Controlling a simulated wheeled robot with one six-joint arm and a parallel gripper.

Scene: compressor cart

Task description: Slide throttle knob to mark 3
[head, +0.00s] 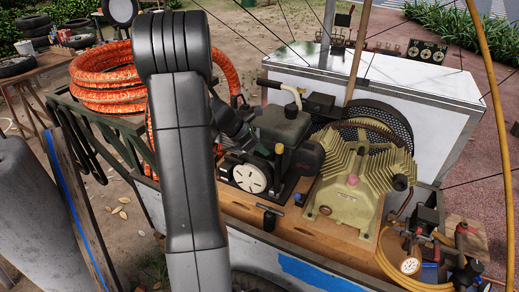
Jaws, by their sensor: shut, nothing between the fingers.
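The small engine (284,128) sits on the wooden deck of the cart, with a dark tank on top and a round cream starter cover (252,178) on its front. I cannot make out the throttle knob or its marks for certain; they are too small or hidden behind my arm. My gripper (243,138) is at the engine's left side, just above the starter cover. It is dark against the dark engine, partly behind my forearm, and shut with nothing held. I cannot tell whether its tips touch the engine.
A finned tan compressor (360,185) with a red cap stands right of the engine. A pressure gauge (410,265) and yellow hose are at lower right. An orange coiled hose (105,80) lies at left. A metal box (400,75) stands behind.

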